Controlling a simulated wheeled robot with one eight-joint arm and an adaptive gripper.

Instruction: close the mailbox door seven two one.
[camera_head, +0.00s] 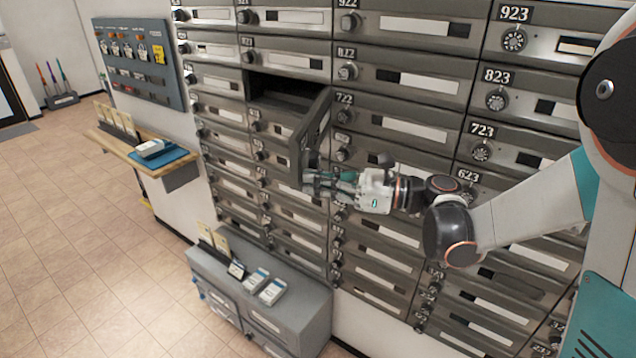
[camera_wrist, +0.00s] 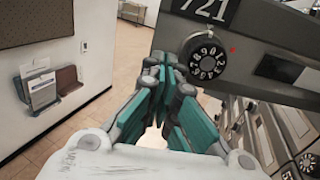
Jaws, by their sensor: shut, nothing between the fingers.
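The door of mailbox 721 (camera_head: 312,138) stands open, swung out from the wall of mailboxes. Its dark, open compartment (camera_head: 280,95) shows to its left. In the wrist view the outer face of the door (camera_wrist: 240,48) fills the upper right, with its 721 label (camera_wrist: 205,10) and round dial (camera_wrist: 205,57). My gripper (camera_head: 308,181) is shut and empty at the lower outer part of the door. In the wrist view my gripper's teal fingertips (camera_wrist: 165,72) are just left of and below the dial. I cannot tell whether they touch the door.
Closed mailboxes surround the opening, such as 823 (camera_head: 510,92) and 723 (camera_head: 490,143). A grey cabinet (camera_head: 290,318) with cards on it stands below. A wooden shelf (camera_head: 130,150) and a key board (camera_head: 140,58) are at the left. The tiled floor (camera_head: 80,250) is free.

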